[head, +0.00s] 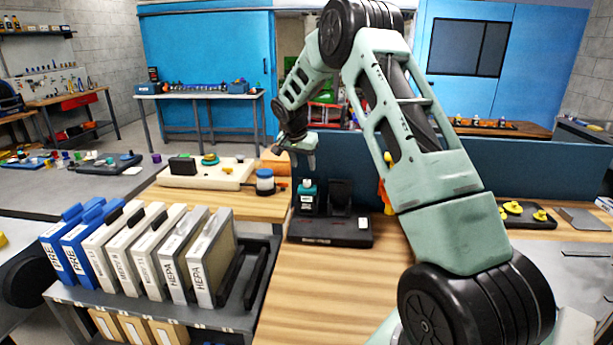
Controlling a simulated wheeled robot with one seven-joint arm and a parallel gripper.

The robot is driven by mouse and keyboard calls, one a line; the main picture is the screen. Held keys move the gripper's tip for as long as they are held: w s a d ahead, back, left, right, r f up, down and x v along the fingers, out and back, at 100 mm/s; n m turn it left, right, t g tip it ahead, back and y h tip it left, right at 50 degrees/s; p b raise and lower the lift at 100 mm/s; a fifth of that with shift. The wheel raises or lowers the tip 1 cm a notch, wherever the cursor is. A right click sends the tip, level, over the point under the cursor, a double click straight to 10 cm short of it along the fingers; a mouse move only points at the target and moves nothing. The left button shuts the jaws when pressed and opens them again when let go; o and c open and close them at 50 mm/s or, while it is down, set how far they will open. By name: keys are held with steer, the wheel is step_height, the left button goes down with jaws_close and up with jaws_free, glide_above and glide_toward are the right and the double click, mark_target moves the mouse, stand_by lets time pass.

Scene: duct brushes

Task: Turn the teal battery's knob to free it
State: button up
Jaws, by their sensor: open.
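A teal battery (308,198) stands upright in the left bay of a black charger-like base (330,231) on the wooden table. A small pale knob seems to sit on its top, but it is too small to make out well. The bay to its right holds a dark upright part. My gripper (298,160) is open and empty. It hangs above the battery and appears a little up and left of it, apart from it. The fingertips are small in this view, so the exact gap to the knob cannot be told.
A cart (150,306) with upright filters, some labelled HEPA, stands at the left. A blue partition (345,153) runs behind the base. Bare wooden tabletop (330,290) lies in front.

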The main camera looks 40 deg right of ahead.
mark_target(307, 181)
steer(key=p+x, duration=0.1)
steer(key=x, duration=0.7)
steer(key=shift+p, duration=0.4)
steer(key=c, duration=1)
